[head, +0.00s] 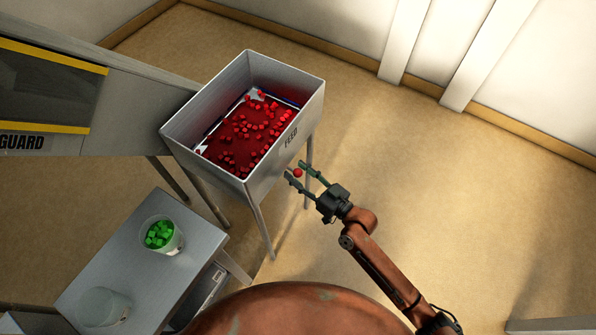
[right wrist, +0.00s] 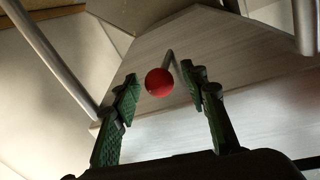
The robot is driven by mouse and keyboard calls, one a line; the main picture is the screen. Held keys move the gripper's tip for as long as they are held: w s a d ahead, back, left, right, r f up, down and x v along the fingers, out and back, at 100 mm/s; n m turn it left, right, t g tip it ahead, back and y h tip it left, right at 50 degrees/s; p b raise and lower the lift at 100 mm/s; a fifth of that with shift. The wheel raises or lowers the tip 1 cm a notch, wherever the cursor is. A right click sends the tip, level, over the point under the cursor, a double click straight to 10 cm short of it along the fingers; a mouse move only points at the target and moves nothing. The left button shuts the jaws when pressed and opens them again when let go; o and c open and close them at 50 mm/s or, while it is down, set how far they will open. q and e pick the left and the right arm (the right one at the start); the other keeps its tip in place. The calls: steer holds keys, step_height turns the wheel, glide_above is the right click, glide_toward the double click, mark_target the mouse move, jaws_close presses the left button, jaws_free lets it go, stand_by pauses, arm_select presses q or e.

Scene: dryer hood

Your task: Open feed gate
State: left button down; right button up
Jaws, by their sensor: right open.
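The feed hopper (head: 294,160) is a grey metal bin on legs, marked FEED, with many small red pieces inside. A red ball knob (head: 297,173) sits just outside its front right wall, low down. In the right wrist view the knob (right wrist: 159,82) is on the end of a thin rod that runs to the pale underside of the hopper (right wrist: 200,60). My right gripper (head: 302,171) is open, with its green fingers on either side of the knob. In the right wrist view the fingers (right wrist: 160,88) stand apart from the knob, with gaps both sides. My left gripper is not in view.
A grey side table (head: 130,240) at lower left carries a clear cup of green cubes (head: 163,237) and an empty clear cup (head: 104,306). A machine housing marked GUARD (head: 130,85) adjoins the hopper's left. Hopper legs (head: 262,228) stand near my gripper. The floor at right is clear.

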steer(key=shift+w+a, duration=0.15)
jaws_close()
stand_by(0.5)
